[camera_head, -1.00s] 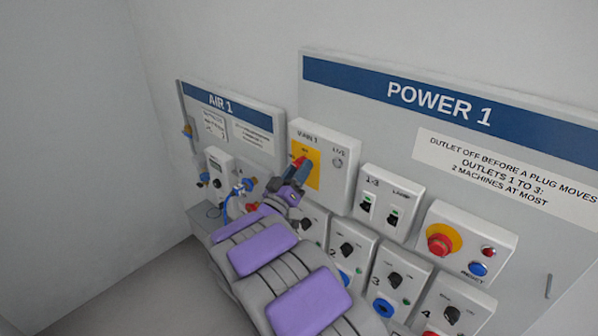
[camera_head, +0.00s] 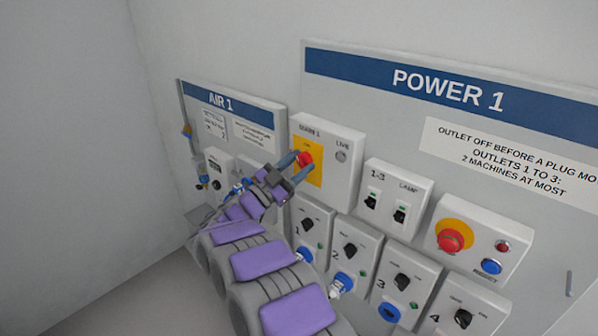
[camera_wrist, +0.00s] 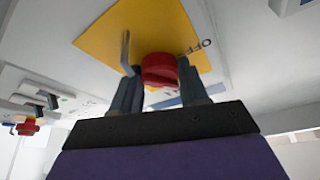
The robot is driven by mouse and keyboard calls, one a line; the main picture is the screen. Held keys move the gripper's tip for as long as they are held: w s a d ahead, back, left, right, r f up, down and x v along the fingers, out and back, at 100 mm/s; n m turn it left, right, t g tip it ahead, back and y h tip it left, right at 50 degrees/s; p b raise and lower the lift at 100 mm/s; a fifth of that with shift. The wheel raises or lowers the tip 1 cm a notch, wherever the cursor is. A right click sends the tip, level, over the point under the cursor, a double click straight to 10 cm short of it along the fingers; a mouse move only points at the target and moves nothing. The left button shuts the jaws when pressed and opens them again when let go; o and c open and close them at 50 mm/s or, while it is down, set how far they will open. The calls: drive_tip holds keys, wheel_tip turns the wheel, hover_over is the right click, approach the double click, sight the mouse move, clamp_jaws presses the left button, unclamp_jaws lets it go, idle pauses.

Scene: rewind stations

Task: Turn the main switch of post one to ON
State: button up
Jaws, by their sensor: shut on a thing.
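The main switch is a red knob (camera_head: 305,158) on a yellow plate (camera_head: 313,174), on the white MAIN 1 box (camera_head: 342,150) of the POWER 1 panel. My gripper (camera_head: 298,160) reaches it from the lower left, its fingers on either side of the knob. In the wrist view the red knob (camera_wrist: 160,70) sits between the two grey fingers, with the word OFF on the yellow plate (camera_wrist: 98,40) beside it. My gripper is shut on the knob. The knob's pointing direction is hard to make out. The LIVE lamp (camera_head: 341,156) looks grey.
Right of the box are the 1-3 and LAMP switches (camera_head: 386,208) and a red emergency button (camera_head: 450,241) on a yellow ring. Outlets with black knobs (camera_head: 350,250) line up below, close to my arm. The AIR 1 panel (camera_head: 247,127) is at left.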

drive_tip(key=shift+a+m+g+h+b, duration=0.15)
drive_tip(key=shift+m+g+b, duration=0.45)
drive_tip(key=shift+m, duration=0.75)
drive_tip(key=shift+a+m+g+h+b, duration=0.1)
drive_tip(key=shift+m+g+h+b, duration=0.3)
drive_tip(key=shift+m, duration=0.95)
drive_tip(key=shift+m+g, duration=0.3)
drive_tip(key=shift+g, duration=0.1)
drive_tip(key=o, duration=1.1)
drive_tip(key=shift+a, duration=0.15)
drive_tip(key=shift+c, duration=0.2)
drive_tip(key=shift+d, duration=0.2)
drive_tip(key=p+v, duration=0.1)
drive_tip(key=v, duration=1.6)
drive_tip(key=shift+a, duration=0.25)
